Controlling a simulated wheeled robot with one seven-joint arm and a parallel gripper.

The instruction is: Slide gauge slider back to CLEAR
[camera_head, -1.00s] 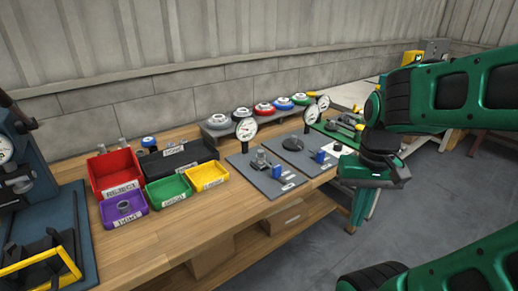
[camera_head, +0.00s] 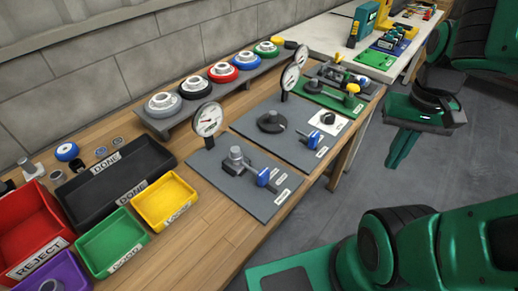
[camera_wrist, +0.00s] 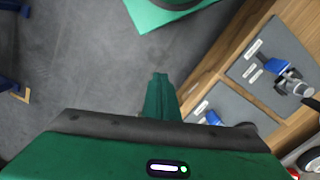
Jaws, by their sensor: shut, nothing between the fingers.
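Two grey gauge plates lie on the wooden bench. The near plate (camera_head: 224,182) carries a dial gauge (camera_head: 207,120), a silver part and a blue slider (camera_head: 263,177); this slider also shows in the wrist view (camera_wrist: 272,67). The second plate (camera_head: 280,146) has a dial (camera_head: 290,77), a dark round part and a blue slider (camera_head: 316,139), seen in the wrist view too (camera_wrist: 213,117). The plate labels are too small to read. My gripper (camera_head: 392,163) points down beyond the bench's right edge, apart from both sliders. Its green fingers (camera_wrist: 159,77) are together and empty.
A green plate (camera_head: 322,98) with yellow-knobbed parts lies beyond the grey ones. A rack (camera_head: 172,128) of coloured round parts stands behind. Red (camera_head: 65,235), black, green and yellow bins fill the left. Open floor (camera_head: 320,215) lies right of the bench.

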